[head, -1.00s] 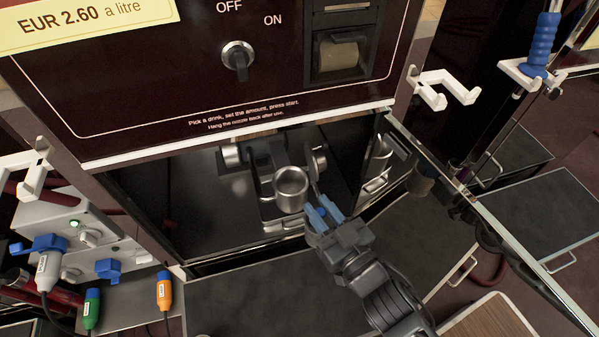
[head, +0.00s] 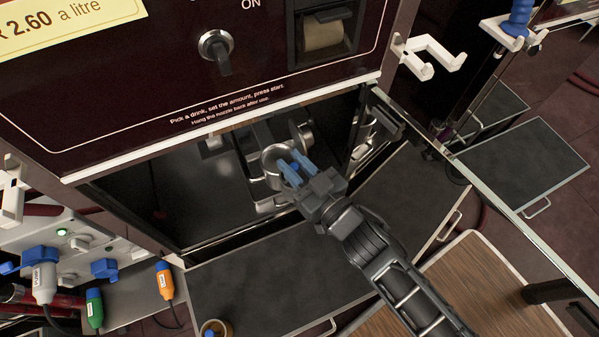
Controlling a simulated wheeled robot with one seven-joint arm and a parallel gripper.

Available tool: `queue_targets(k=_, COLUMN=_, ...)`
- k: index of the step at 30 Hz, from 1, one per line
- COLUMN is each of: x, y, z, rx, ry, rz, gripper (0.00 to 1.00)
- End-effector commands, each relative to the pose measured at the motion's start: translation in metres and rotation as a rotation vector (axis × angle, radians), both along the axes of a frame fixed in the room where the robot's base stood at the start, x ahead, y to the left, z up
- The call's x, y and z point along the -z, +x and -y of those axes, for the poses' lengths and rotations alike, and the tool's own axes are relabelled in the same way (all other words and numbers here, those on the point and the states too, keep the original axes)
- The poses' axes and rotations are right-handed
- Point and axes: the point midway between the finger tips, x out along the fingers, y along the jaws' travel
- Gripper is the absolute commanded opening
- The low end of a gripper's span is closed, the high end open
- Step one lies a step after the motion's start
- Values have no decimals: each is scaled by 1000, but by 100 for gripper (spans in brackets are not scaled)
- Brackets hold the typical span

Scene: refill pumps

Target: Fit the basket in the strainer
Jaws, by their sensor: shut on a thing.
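The strainer (head: 272,181) is a round metal cup with an open top, inside the dark opening of the machine's lower cabinet. My gripper (head: 292,168) has blue fingertips and reaches in from the lower right, over the right part of the strainer's mouth. Its fingers are shut on the basket, which is mostly hidden by the fingers and the rim. I cannot tell how deep the basket sits or whether it touches the strainer. A round metal part (head: 302,135) stands upright just behind the mouth.
The cabinet's front panel (head: 250,90) hangs close above the opening. An open glass-edged door (head: 480,200) stands to the right. Dark drawer-like trays (head: 270,285) lie below. A small brown-filled cup (head: 214,328) is at the bottom edge. Coloured plugs (head: 165,281) are at lower left.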

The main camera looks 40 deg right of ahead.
Motion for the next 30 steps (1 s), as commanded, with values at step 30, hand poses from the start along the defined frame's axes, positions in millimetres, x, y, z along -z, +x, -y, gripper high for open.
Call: queue_targets(k=30, x=1, y=90, z=18, rx=0, ry=-1, rz=1, gripper=10)
